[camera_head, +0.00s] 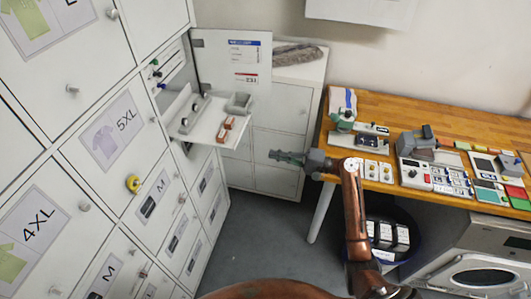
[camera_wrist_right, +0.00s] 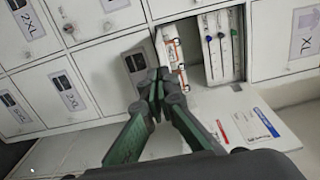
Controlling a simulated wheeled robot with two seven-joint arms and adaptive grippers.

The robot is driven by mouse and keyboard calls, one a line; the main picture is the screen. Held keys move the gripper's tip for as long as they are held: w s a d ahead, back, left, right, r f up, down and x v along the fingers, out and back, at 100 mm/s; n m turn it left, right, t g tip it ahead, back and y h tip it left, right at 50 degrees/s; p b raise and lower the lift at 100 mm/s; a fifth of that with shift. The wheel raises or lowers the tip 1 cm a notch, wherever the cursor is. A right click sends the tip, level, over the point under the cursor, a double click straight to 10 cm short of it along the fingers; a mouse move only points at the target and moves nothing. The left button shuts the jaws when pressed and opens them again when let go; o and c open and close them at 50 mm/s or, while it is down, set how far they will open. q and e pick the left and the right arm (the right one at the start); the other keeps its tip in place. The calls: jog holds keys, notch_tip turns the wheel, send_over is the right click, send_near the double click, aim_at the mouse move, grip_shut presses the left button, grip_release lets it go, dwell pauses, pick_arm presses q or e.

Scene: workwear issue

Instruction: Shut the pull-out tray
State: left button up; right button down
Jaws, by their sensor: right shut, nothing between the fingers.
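The white pull-out tray (camera_head: 205,130) sticks out of an open compartment in the left locker wall. On it are a grey open box (camera_head: 238,103), small orange-and-white blocks (camera_head: 226,130) and grey upright pieces (camera_head: 190,112). My right gripper (camera_head: 273,155) is shut and empty, to the right of the tray and apart from it in the head view. In the right wrist view its green fingers (camera_wrist_right: 157,88) are together, and overlap the lower edge of the tray area. The grey box (camera_wrist_right: 136,64) and the blocks (camera_wrist_right: 172,48) show just beyond. My left gripper is not in view.
The compartment's door (camera_head: 230,62) stands open behind the tray; it shows at lower right in the wrist view (camera_wrist_right: 245,122). A wooden bench (camera_head: 440,115) with devices stands at right. A dark bin (camera_head: 390,237) is below it. Grey floor (camera_head: 255,240) is clear between.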

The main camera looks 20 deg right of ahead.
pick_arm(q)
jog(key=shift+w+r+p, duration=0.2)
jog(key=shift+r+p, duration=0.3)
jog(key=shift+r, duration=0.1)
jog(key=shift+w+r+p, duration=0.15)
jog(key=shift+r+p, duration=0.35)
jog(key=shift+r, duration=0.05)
pick_arm(e)
jog(key=x, duration=1.2)
jog(key=shift+w+a, duration=0.15)
jog(key=shift+a, duration=0.05)
jog(key=shift+f, duration=0.1)
